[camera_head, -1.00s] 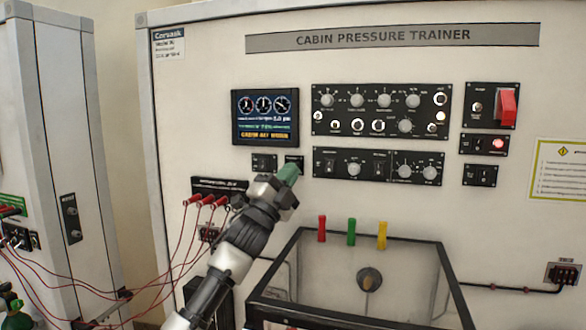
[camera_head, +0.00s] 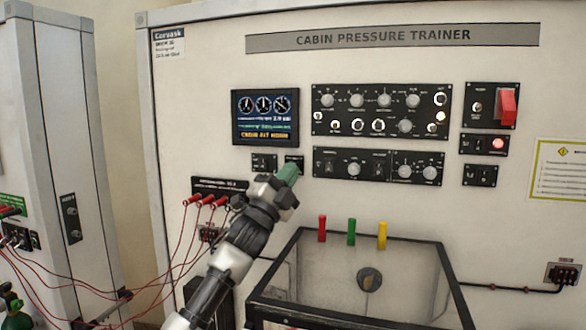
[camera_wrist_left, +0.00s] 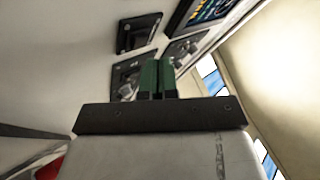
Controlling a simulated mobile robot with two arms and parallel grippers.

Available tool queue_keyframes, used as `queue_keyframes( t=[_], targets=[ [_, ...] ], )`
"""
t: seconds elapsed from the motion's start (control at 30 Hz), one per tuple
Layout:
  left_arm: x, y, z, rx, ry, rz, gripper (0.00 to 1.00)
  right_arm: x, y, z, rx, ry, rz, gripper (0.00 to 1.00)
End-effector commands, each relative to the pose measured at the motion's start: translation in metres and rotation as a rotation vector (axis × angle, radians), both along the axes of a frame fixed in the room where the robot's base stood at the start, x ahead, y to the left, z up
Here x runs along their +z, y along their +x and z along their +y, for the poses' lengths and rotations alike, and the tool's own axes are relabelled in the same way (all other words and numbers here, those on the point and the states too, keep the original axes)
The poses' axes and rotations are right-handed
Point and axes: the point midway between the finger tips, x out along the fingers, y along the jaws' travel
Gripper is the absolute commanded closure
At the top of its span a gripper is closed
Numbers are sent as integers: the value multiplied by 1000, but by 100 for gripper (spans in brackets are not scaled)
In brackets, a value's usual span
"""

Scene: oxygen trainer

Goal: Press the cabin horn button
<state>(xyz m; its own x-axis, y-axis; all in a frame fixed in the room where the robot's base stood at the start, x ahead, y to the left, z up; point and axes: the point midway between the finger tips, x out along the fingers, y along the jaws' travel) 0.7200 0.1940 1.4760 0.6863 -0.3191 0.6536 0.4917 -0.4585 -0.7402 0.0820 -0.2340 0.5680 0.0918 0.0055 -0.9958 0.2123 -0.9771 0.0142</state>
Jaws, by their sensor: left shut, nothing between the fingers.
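My left gripper (camera_head: 289,174) has green fingers, shut with nothing between them. It is at the trainer's front panel, over the lower part of a small black panel (camera_head: 294,159) below and right of the display. The cabin horn button cannot be made out; that small panel's face is mostly hidden behind the fingers. In the left wrist view the green fingers (camera_wrist_left: 157,78) point at small black panels (camera_wrist_left: 185,48). Whether the fingertips touch a button cannot be told. My right gripper is not in view.
The display (camera_head: 265,117) shows gauges and a yellow warning line. A two-switch panel (camera_head: 264,163) sits just left of the fingers. Knob panels (camera_head: 381,110) are to the right. Red cables (camera_head: 190,203) hang at left, and a clear-topped box (camera_head: 400,265) juts out below.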

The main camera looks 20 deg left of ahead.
Motion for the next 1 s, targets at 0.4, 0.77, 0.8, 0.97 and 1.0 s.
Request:
queue_keyframes(
  t=[0.4, 0.77, 0.8, 0.97, 1.0],
  targets=[
    [1, 8, -1, -1, 0, 0, 100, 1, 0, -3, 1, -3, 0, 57],
    [0, 9, 0, 0, 0, 0, 100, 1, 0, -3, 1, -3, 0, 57],
    [1, 9, 0, 0, 0, 0, 100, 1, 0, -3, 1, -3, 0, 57],
    [0, 11, 0, 1, 0, 0, 100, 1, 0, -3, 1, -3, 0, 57],
    [1, 12, 0, 1, 0, 0, 100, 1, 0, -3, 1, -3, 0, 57]
  ],
)
